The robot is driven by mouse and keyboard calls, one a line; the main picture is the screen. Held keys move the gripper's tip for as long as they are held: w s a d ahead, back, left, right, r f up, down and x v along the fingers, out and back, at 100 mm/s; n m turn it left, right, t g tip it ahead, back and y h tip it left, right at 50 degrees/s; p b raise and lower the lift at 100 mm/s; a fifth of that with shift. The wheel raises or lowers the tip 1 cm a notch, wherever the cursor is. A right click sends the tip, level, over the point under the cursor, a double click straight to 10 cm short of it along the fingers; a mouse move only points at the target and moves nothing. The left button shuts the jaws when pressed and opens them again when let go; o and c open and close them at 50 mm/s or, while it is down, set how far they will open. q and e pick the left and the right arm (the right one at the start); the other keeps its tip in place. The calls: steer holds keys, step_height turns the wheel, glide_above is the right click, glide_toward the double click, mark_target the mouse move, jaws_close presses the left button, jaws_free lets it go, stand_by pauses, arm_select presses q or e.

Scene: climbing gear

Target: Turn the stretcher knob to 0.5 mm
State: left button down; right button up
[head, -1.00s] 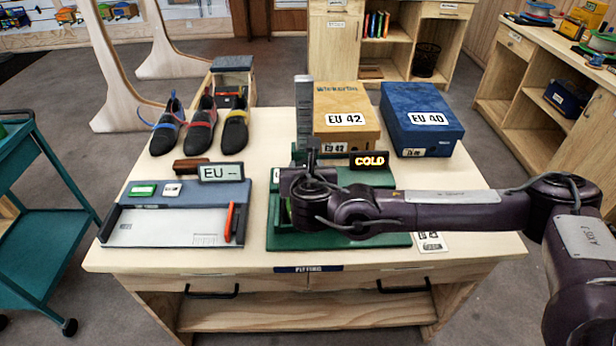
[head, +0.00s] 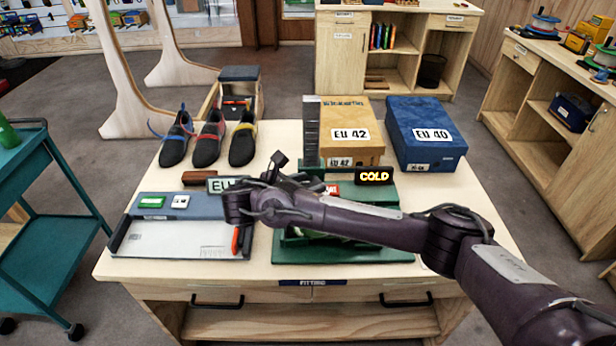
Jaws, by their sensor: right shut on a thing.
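The stretcher stands on a green base (head: 345,252) at the right front of the table, largely covered by my right arm. Its lit sign (head: 374,176) reads COLD. My right gripper (head: 277,168) is by the left side of the stretcher, beyond my wrist, and is shut on the stretcher knob. The fingers and the knob are dark and hard to tell apart, and no knob scale can be read. My left gripper is out of view.
A measuring tray (head: 180,238) with an EU display (head: 219,184) lies left of the stretcher, partly under my wrist. Three shoes (head: 208,145) stand behind it. An EU 42 box (head: 350,115) and a blue EU 40 box (head: 425,120) stand behind the stretcher.

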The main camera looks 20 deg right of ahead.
steer(key=shift+f+m+g, duration=0.15)
steer(key=shift+m+g, duration=0.15)
steer(key=shift+g, duration=0.1)
steer(key=o, duration=1)
steer(key=shift+c, duration=0.2)
steer(key=shift+p, duration=0.3)
steer(key=shift+a+r, duration=0.15)
steer(key=shift+r, duration=0.1)
steer(key=p+v, duration=0.7)
steer(key=p, duration=0.2)
steer(key=shift+s+a+f, duration=0.15)
steer(key=shift+a, duration=0.1)
